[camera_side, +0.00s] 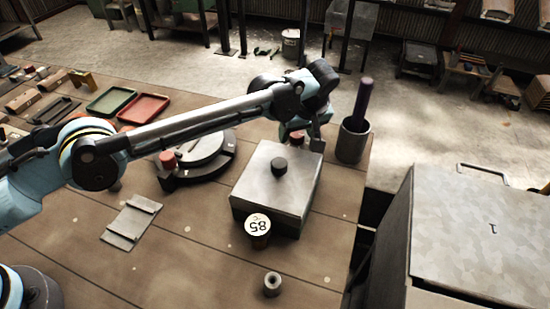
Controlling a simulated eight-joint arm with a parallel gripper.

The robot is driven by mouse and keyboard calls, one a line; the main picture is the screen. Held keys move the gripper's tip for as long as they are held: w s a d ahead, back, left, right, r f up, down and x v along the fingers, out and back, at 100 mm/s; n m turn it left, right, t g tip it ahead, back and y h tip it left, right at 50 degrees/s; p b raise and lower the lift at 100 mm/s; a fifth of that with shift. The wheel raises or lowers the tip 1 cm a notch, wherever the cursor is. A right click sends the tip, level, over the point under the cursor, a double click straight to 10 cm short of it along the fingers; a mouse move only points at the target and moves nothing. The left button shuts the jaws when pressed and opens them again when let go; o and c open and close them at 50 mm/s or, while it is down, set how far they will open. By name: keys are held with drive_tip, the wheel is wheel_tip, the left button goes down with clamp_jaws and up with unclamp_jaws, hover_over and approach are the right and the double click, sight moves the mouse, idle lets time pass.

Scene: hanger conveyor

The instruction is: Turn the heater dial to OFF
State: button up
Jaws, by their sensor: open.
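A metal box (266,192) with a grey top and dark sides stands on the right part of the bench; it may be the heater. A black knob (280,167) sits on its top. I cannot tell which part is the dial, and no OFF mark is readable. My gripper (307,143) is open, pointing down at the box's far edge. A small reddish piece (296,138) shows by the gripper, partly hidden. I cannot tell if they touch.
A grey cup with a purple rod (354,140) stands close right of my gripper. A dark round fixture with a red knob (169,159) lies left of the box. A grey cabinet (485,235) stands right.

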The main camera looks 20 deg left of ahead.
drive_tip(key=v, duration=1.2)
drive_tip(key=shift+s, duration=0.1)
drive_tip(key=s+a+r+m+t+h, duration=0.1)
drive_tip(key=s+a+r+m, duration=0.1)
drive_tip(key=a+r, duration=0.5)
drive_tip(key=s+a+r+m+h, duration=0.15)
drive_tip(key=a+r, duration=0.25)
drive_tip(key=a, duration=0.8)
drive_tip(key=s+a+f+m+t, duration=0.1)
drive_tip(key=s+a+f+m, duration=0.1)
drive_tip(key=s+a+f, duration=0.2)
drive_tip(key=s+a+f+m+t, duration=0.1)
drive_tip(key=s+a+f+m, duration=0.1)
drive_tip(key=s+a+f, duration=0.3)
drive_tip(key=s+a, duration=0.4)
drive_tip(key=s, duration=0.5)
drive_tip(key=shift+s+a+t, duration=0.2)
drive_tip(key=shift+a+t, duration=0.2)
